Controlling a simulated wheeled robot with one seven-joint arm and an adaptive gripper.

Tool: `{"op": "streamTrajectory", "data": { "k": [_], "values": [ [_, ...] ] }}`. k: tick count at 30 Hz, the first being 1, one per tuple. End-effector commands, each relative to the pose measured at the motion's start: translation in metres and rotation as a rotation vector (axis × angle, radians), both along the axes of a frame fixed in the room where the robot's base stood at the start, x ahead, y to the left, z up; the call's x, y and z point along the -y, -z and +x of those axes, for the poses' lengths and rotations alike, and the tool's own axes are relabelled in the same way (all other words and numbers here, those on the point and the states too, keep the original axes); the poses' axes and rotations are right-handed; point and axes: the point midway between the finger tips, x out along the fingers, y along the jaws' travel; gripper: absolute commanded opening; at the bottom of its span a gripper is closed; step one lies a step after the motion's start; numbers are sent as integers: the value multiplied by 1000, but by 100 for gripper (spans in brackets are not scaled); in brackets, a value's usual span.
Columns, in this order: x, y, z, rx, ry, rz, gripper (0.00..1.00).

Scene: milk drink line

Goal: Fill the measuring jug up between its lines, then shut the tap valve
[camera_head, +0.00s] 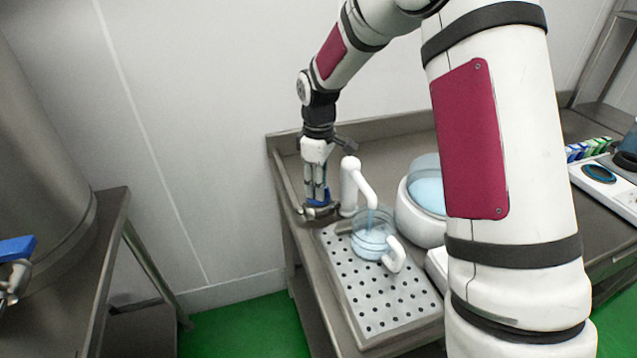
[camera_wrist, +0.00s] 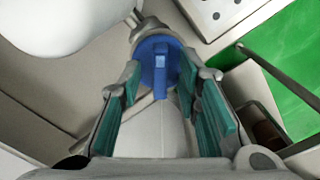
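The clear measuring jug (camera_head: 371,243), with a white handle, stands on the perforated drip tray under the white tap (camera_head: 358,182). A pale blue stream runs from the spout into it, and pale blue liquid shows in its lower part. Its lines are too small to read. The blue tap valve (camera_head: 318,197) is on the left of the tap, partly hidden by my gripper (camera_head: 317,190). In the wrist view, the valve's blue disc and lever (camera_wrist: 161,70) lie between the teal-padded fingers of my gripper (camera_wrist: 160,84). The fingers are apart, with gaps beside the lever.
The drip tray (camera_head: 372,318) has bare room in front of the jug. A white rounded vessel with a clear blue-tinted top (camera_head: 420,215) stands close to the right of the tap. A steel tank (camera_head: 35,130) and a side table (camera_head: 95,235) stand at the left.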

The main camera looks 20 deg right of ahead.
Motion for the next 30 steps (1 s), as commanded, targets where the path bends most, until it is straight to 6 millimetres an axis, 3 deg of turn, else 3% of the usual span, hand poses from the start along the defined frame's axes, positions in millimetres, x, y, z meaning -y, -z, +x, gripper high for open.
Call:
{"op": "streamTrajectory", "data": {
  "k": [5,19,24,30],
  "values": [
    [0,-13,1,2,0,-1,31],
    [0,-101,1,4,0,0,31],
    [0,-116,0,1,0,0,31],
    [0,-120,0,1,0,1,31]
  ]
}}
